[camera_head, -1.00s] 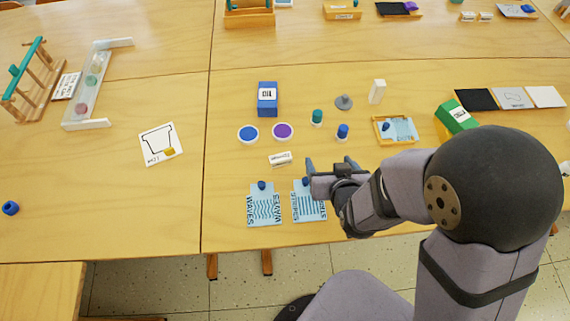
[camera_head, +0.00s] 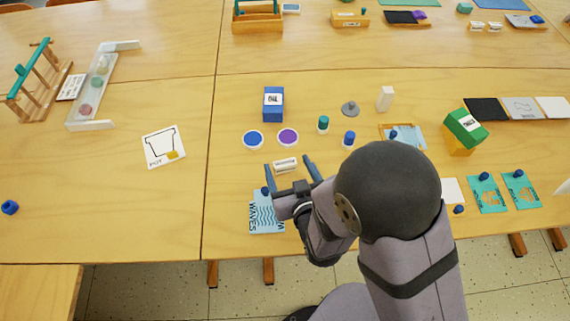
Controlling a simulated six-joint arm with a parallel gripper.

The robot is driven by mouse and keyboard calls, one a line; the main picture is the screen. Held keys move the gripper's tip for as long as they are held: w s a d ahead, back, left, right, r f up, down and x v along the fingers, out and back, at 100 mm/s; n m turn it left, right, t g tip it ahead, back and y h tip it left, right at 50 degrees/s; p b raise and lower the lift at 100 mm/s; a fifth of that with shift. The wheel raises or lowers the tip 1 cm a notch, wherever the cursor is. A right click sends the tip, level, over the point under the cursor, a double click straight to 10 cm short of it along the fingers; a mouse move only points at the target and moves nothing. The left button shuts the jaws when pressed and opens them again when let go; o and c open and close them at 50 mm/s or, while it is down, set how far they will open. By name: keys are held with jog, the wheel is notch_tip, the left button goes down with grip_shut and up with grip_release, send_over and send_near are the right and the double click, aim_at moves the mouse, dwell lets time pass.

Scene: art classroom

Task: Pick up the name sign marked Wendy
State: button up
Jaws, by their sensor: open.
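A small white name sign (camera_head: 284,165) with dark lettering too small to read lies on the wooden table, just below the blue and purple discs. It is the only such sign near my gripper. My gripper (camera_head: 289,170) is open, with its two dark fingers pointing away from me toward the sign. One finger appears to the left of the sign and the other to the right. I cannot tell the height of the fingers above the table. The sign is fully visible between the fingertips.
A blue disc (camera_head: 253,140) and a purple disc (camera_head: 287,137) sit just beyond the sign. A blue box (camera_head: 273,104), a teal-topped cylinder (camera_head: 323,125) and a blue cylinder (camera_head: 349,139) stand near. A WAVES card (camera_head: 262,221) lies nearer.

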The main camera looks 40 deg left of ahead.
aim_at(284, 161)
jog(key=shift+f+p+x, duration=0.2)
jog(key=shift+p+x, duration=0.05)
jog(key=shift+x, duration=1.05)
jog(key=shift+f+p+x, duration=0.2)
jog(key=shift+x, duration=1.1)
jog(key=shift+s+d, duration=0.15)
jog(key=c, duration=1.1)
